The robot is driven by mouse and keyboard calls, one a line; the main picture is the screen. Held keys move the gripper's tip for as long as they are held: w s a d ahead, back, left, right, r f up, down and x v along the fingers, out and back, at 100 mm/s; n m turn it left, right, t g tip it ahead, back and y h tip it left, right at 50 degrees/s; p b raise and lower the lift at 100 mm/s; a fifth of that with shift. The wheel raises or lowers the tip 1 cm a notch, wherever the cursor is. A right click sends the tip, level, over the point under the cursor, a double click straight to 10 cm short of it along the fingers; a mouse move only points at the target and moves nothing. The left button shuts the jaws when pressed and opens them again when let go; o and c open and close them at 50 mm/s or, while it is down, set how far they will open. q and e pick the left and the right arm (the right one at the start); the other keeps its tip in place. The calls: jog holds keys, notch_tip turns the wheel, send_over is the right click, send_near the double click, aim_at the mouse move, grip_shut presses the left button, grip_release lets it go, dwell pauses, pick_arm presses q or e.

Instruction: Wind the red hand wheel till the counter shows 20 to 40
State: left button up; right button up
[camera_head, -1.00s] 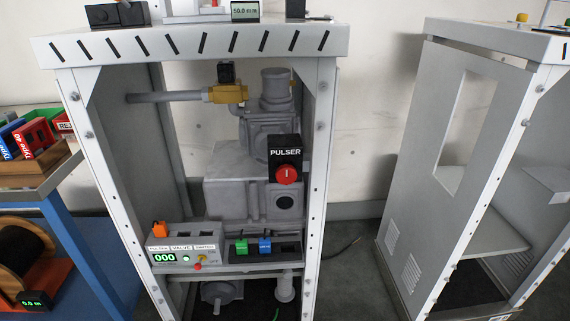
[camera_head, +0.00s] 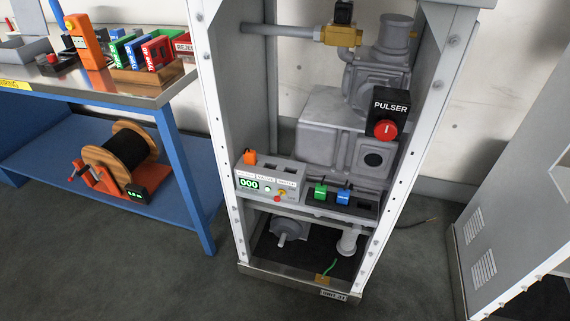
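A round red wheel (camera_head: 386,130) with a white mark sits on the front of the black PULSER box (camera_head: 391,105), inside the white dispenser frame. A counter (camera_head: 248,184) on the grey panel below reads 000 in green. A wooden cable reel (camera_head: 124,158) stands on an orange-red base on the blue bench's lower shelf, with a crank at its left and a small black display (camera_head: 136,195), its digits too small to read surely. Neither of my grippers is in view.
The white frame's posts (camera_head: 408,150) stand either side of the opening. A blue bench (camera_head: 178,165) with coloured boxes in a wooden tray (camera_head: 150,76) is at left. Another grey cabinet (camera_head: 510,210) stands at right. Dark floor (camera_head: 110,260) is clear in front.

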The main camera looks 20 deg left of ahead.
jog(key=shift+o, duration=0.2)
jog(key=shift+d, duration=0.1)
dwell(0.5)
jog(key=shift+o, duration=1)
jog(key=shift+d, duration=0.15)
